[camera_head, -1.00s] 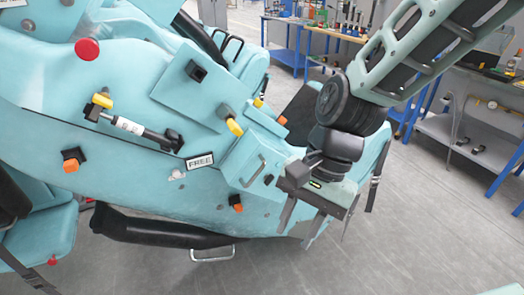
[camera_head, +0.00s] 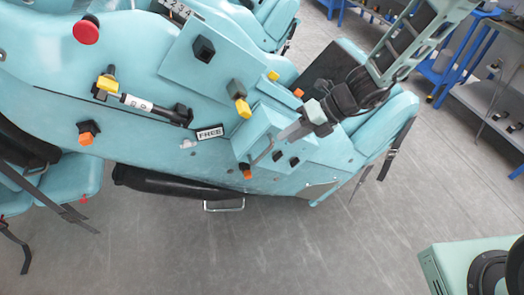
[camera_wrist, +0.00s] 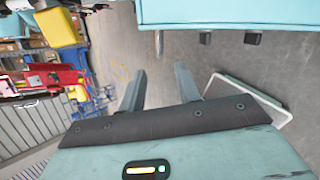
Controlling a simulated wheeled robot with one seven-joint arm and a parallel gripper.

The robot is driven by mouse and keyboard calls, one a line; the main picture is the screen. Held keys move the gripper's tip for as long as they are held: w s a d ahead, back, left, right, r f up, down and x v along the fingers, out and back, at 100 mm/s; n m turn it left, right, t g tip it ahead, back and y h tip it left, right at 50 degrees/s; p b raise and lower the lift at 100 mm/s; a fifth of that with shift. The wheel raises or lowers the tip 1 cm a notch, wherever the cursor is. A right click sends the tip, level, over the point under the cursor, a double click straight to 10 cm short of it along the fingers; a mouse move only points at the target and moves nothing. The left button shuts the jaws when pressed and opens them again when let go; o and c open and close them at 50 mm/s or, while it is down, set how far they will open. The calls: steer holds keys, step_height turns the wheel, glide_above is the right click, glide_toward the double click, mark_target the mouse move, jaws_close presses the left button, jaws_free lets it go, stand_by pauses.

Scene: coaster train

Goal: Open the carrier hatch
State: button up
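The carrier hatch seems to be the teal box-like cover (camera_head: 254,130) with a thin metal handle (camera_head: 262,152) on the carrier's side, right of the FREE label; it looks closed. My gripper (camera_head: 284,136) is beside the cover's upper right, close to the handle. Contact cannot be told in the head view. In the wrist view, my two fingers (camera_wrist: 160,90) are spread apart with nothing between them. A teal panel edge (camera_wrist: 225,14) crosses the top of that view, beyond the fingertips, with a short pale bar, perhaps the handle (camera_wrist: 158,43), and dark knobs under it.
A FREE label (camera_head: 210,132), yellow-tipped lever (camera_head: 240,100), red button (camera_head: 86,31) and strut (camera_head: 150,108) sit on the carrier. Seats flank it. A black padded bar (camera_head: 170,182) runs below.

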mark_target(261, 154)
steer(key=p+x, duration=0.1)
steer(key=x, duration=1)
jaws_close()
